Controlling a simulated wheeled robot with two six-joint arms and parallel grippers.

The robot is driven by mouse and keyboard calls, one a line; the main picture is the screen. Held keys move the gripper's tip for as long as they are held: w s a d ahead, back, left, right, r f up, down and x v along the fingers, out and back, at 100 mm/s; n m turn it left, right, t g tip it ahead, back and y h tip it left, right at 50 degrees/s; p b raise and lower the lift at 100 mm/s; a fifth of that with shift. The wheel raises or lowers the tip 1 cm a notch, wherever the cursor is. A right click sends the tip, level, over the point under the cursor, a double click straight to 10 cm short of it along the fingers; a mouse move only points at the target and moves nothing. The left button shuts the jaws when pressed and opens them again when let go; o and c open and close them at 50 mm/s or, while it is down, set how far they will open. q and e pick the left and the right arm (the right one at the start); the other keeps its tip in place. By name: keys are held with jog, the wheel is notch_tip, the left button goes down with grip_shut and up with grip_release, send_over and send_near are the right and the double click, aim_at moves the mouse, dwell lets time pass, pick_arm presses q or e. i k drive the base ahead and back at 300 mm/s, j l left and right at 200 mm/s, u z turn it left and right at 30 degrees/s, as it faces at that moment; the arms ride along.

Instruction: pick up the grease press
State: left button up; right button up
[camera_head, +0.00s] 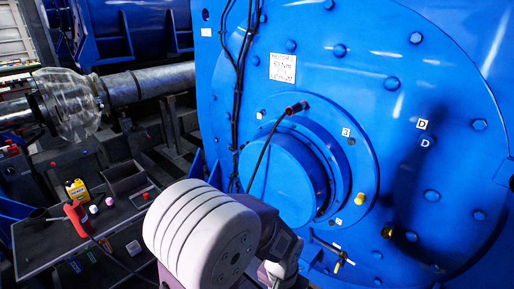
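A red hand tool (76,218) with a dark hose or cable lies on the dark work tray (28,268) at the lower left. It may be the grease press, but it is too small to tell for certain. A yellow container with a label (77,190) stands just behind it. A large pale ribbed part of my own arm fills the lower middle, to the right of the tray. I cannot make out the fingers of either gripper, and nothing is seen touching the red tool.
A large blue motor (460,60) with bolts and a round hub (285,180) fills the right side. Black cables (240,70) hang down its face. A grey shaft (150,84) with a clear guard (68,105) crosses the upper left. An open dark bin (125,180) and small caps share the tray.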

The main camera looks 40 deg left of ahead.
aim_at(69, 222)
jog(key=j+u, duration=0.1)
jog(key=u, duration=0.4)
jog(key=i+u, duration=0.1)
jog(key=u, duration=0.4)
jog(key=i+j+u, duration=0.1)
jog(key=u, duration=0.9)
jog(key=k+u, duration=0.15)
jog(key=u, duration=0.3)
jog(key=k+j+u, duration=0.1)
jog(key=u, duration=0.35)
